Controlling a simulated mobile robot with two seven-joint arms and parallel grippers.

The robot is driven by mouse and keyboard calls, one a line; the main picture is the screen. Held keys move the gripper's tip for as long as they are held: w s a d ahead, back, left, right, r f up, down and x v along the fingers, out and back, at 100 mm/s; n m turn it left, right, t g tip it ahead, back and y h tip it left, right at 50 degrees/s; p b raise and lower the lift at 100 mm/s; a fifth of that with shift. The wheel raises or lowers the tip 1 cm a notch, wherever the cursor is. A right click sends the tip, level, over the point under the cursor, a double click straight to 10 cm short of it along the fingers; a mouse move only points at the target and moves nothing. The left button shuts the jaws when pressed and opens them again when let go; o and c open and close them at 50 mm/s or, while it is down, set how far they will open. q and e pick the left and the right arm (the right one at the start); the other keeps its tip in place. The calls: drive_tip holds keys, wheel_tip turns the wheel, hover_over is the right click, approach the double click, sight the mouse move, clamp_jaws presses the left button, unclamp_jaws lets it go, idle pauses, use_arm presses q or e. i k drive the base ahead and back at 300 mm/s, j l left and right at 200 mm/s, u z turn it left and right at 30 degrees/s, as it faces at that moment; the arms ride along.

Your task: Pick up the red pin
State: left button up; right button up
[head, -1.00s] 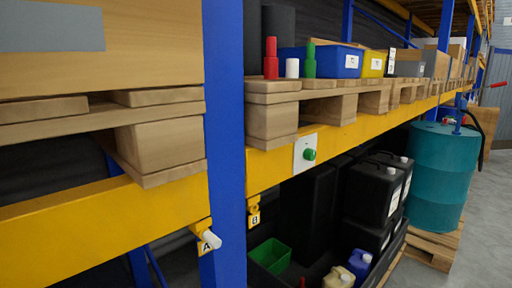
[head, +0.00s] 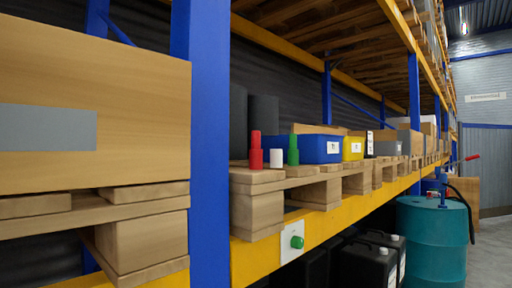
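In the head view, a red pin-shaped piece (head: 256,151) stands upright at the near left end of a wooden pallet (head: 258,178) on the rack shelf, beside the blue upright. A shorter white piece (head: 276,158) stands just to its right, and a green pin-shaped piece (head: 293,151) stands right of that. Nothing touches the red pin from the front. Neither of my grippers is in view.
A blue upright (head: 207,150) stands left of the pins, with a large cardboard box (head: 90,108) beyond it. Blue (head: 315,148) and yellow (head: 353,149) bins sit behind and right. A teal drum (head: 432,240) stands right.

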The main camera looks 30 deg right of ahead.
sight(255, 134)
drive_tip(key=l+u, duration=0.2)
drive_tip(key=u, duration=0.55)
drive_tip(key=k+l+u, duration=0.15)
drive_tip(key=l+u, duration=0.2)
drive_tip(key=k+l+u, duration=0.2)
drive_tip(key=l+u, duration=0.15)
drive_tip(key=k+l+u, duration=0.15)
drive_tip(key=l, duration=0.25)
drive_tip(key=k+l+u, duration=0.1)
drive_tip(key=k+l, duration=1.05)
drive_tip(key=l+u, duration=0.05)
drive_tip(key=l, duration=0.05)
